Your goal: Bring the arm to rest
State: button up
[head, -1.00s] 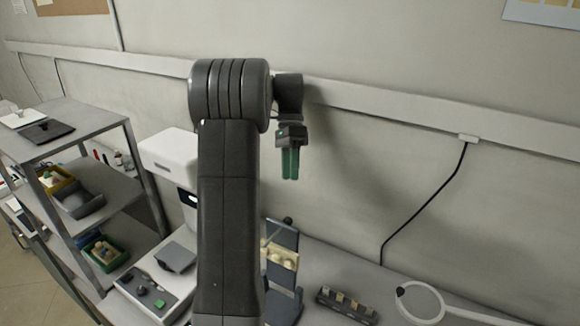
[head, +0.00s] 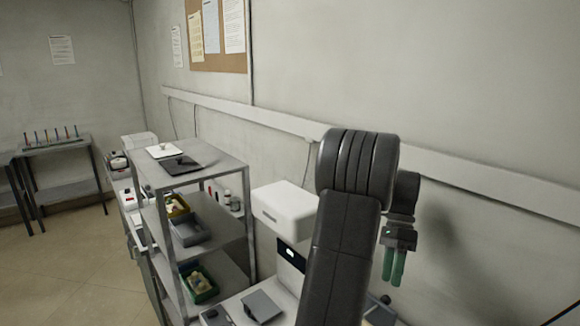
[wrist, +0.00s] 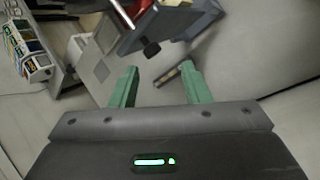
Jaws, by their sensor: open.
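My gripper (head: 394,266) hangs at the right in the head view, its green fingers pointing down in front of the bare wall. My dark arm rises from the bottom edge and bends over at the top. In the wrist view my gripper (wrist: 160,88) shows two green fingers spread apart with nothing between them. The fingers are clear of the things below.
A grey shelf rack (head: 213,161) with trays and bins stands left of my arm. A white machine (head: 286,208) stands between them. A low table with a tube rack (head: 52,137) is at far left. Open floor (head: 85,270) lies at lower left.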

jog(key=shift+p+x, duration=0.3)
jog(key=shift+x, duration=2.3)
jog(key=shift+a, duration=0.15)
jog(key=shift+r, duration=0.1)
